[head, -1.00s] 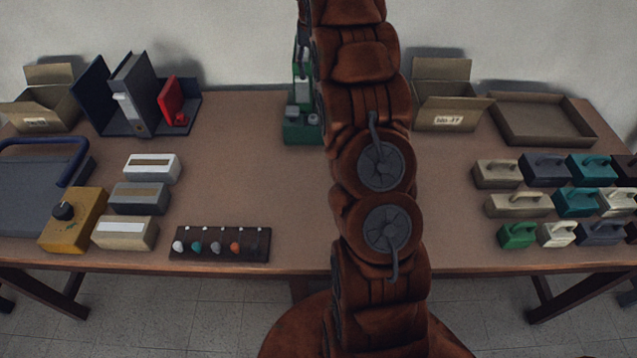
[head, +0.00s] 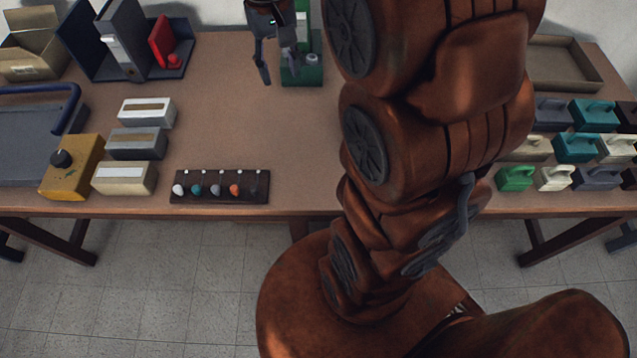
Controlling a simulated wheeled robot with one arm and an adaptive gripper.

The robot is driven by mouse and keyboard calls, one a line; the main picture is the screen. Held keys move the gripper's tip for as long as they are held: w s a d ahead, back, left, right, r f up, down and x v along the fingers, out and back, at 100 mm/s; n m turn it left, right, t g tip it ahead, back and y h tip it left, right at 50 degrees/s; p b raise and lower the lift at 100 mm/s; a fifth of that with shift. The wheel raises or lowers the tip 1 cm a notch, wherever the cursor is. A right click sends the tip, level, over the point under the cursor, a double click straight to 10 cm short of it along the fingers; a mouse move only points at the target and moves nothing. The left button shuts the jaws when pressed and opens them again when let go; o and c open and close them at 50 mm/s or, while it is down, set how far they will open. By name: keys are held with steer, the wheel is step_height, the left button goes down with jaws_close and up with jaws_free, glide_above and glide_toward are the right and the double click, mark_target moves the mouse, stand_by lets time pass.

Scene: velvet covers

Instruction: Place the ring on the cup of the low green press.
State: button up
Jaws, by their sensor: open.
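The green press (head: 303,74) stands at the back middle of the table, partly covered by my gripper and arm. A small pale round part (head: 312,58), which looks like its cup, shows on its right side. My gripper (head: 277,76) is open, its fingers pointing down, just left of and partly in front of the press. I see nothing between the fingers. I cannot make out the ring in this view; it may be hidden or too small to tell.
A dark strip (head: 219,197) with several coloured knobs lies at the front edge. Pale and grey boxes (head: 137,144) and a yellow box (head: 72,168) stand left. Several handled blocks (head: 515,178) and a cardboard tray (head: 562,88) are right. The table's middle-left is clear.

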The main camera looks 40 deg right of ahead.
steer(key=s+a+f+n, duration=0.1)
steer(key=s+a+f, duration=0.2)
steer(key=s, duration=0.8)
steer(key=s+a+f+n, duration=0.1)
steer(key=s+a+f, duration=0.2)
steer(key=s, duration=0.7)
steer(key=shift+s+a+n+g, duration=0.35)
steer(key=shift+a+n+g, duration=0.05)
steer(key=shift+a, duration=0.3)
